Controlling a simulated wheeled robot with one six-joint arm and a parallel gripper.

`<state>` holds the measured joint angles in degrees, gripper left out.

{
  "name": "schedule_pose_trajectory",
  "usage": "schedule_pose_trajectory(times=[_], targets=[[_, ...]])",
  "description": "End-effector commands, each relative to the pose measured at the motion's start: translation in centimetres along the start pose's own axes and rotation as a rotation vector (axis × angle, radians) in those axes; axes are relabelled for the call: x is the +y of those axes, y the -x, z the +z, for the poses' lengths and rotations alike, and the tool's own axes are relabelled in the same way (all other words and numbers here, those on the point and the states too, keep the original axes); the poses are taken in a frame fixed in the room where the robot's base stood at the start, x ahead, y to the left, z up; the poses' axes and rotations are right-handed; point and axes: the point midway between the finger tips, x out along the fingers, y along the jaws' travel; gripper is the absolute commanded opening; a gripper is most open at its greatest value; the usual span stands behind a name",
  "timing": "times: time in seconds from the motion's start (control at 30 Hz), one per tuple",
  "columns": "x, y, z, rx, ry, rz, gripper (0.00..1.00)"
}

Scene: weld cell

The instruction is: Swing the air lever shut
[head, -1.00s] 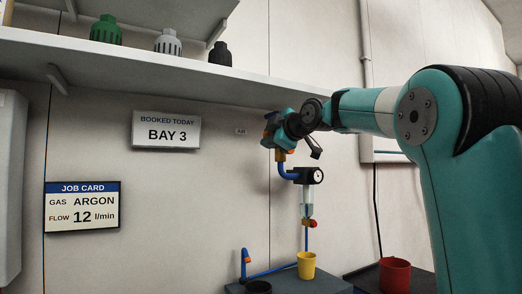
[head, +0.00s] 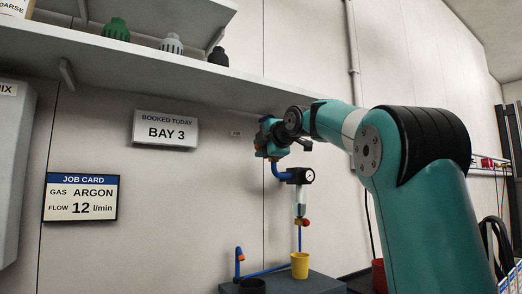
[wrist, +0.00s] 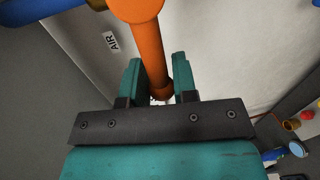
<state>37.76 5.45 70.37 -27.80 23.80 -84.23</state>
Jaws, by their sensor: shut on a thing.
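The air lever (wrist: 152,48) is an orange bar that runs down the wrist view between the two teal fingers of my gripper (wrist: 158,66). The jaws are shut on it near its lower end. In the head view my gripper (head: 268,136) is at the top of the blue air pipe (head: 278,172), under the shelf. It hides most of the lever and valve there, so the lever's exact angle cannot be told. A small AIR label (head: 235,133) is on the wall just left of my gripper; it also shows in the wrist view (wrist: 110,41).
A gauge block (head: 300,176) with a clear bowl hangs below the pipe. A yellow cup (head: 300,265) stands on the grey bench (head: 325,284) underneath. The shelf (head: 150,82) with green, grey and black caps runs above. A red cup (head: 379,276) is partly behind my arm.

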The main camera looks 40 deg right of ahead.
Motion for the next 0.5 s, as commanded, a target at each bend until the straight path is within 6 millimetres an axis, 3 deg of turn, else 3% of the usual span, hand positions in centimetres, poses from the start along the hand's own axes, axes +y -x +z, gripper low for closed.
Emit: schedule_pose_trajectory(times=[0.27,0.3,0.33,0.5], targets=[[-0.17,-0.05,0.03,-0.001,0.000,-0.005,0.00],[-0.18,-0.05,0.03,-0.001,0.000,-0.005,0.33],[-0.18,-0.06,0.03,-0.001,0.000,-0.005,0.40],[-0.13,-0.05,-0.01,0.000,0.000,-0.004,0.42]])
